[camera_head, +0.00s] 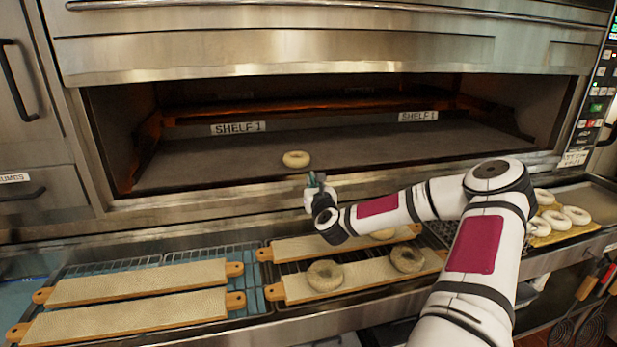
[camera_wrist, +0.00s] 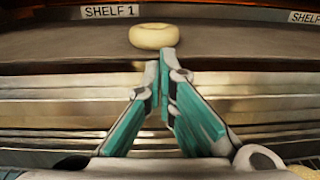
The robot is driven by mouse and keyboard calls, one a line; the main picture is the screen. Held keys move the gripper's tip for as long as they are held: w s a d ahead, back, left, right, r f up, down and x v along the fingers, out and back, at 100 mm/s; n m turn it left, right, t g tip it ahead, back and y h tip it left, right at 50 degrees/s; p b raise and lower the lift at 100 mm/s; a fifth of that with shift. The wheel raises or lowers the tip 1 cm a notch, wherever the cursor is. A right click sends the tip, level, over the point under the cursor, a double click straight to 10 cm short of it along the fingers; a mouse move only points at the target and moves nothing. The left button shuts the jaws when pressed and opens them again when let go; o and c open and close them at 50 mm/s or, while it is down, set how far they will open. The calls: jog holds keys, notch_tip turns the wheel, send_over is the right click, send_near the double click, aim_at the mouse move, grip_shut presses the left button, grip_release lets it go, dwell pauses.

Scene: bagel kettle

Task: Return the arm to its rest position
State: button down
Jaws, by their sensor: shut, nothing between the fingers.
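My gripper (camera_head: 313,178) is at the front edge of the oven opening, with my arm stretched out from the lower right. In the wrist view, the teal fingers of my gripper (camera_wrist: 164,62) meet at the tips and are shut with nothing between them. A pale bagel (camera_head: 296,159) lies on the oven shelf (camera_head: 390,150), just beyond the fingertips. The same bagel shows in the wrist view (camera_wrist: 153,36), apart from the fingers as far as I can tell.
Boards (camera_head: 140,283) lie on the rack below the oven. Two seeded bagels (camera_head: 325,275) (camera_head: 407,259) sit on the front right board; another is partly hidden behind my arm. Several pale bagels (camera_head: 556,219) lie on a tray at right. The oven's upper front (camera_head: 300,50) overhangs the opening.

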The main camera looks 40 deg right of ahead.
jog(key=shift+v, duration=1.1)
